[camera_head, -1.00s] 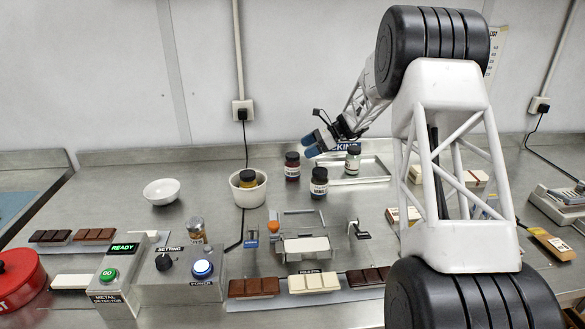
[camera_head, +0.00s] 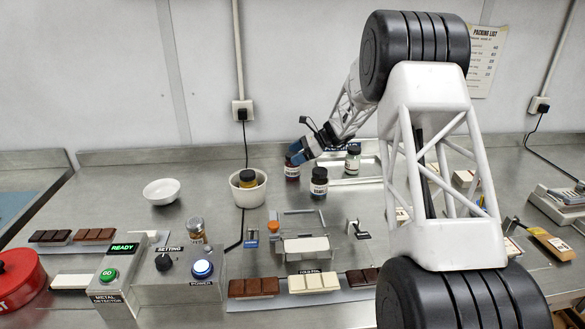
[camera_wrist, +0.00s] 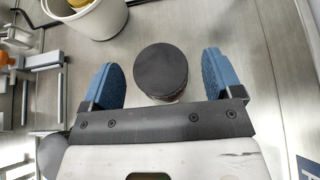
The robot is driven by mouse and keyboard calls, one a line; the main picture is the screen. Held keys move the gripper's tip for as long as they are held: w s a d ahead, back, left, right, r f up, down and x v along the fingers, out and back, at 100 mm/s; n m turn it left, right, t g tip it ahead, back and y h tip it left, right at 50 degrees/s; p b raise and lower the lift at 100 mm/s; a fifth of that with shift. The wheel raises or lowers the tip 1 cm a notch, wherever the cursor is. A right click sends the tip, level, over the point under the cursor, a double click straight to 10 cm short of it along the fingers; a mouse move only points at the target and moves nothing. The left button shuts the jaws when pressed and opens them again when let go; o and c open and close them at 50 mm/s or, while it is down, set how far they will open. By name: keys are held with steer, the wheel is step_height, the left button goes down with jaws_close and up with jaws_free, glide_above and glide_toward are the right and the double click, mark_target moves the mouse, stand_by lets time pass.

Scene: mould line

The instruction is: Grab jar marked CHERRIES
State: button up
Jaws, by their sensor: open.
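A dark red jar (camera_head: 291,172) with a black lid stands on the steel bench, its label too small to read. My gripper (camera_head: 299,153) is at its top and hides most of the lid. In the wrist view, a round black lid (camera_wrist: 161,68) lies between the blue fingers of my open gripper (camera_wrist: 160,62), with a gap on each side. A little reddish body shows below the lid. A yellowish jar (camera_head: 247,179) sits in a white pot. No jar label is legible.
The white pot (camera_head: 248,197) stands close left of the red jar and shows at the wrist view's upper left (camera_wrist: 98,22). A shallow tray (camera_head: 345,182) lies to the right. A white bowl (camera_head: 161,191) is farther left, with clear bench around it.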

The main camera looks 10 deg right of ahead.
steer(key=shift+a+f, duration=0.35)
steer(key=shift+a, duration=0.3)
steer(key=c, duration=1.1)
steer(key=shift+c, duration=0.2)
steer(key=shift+r, duration=5.05)
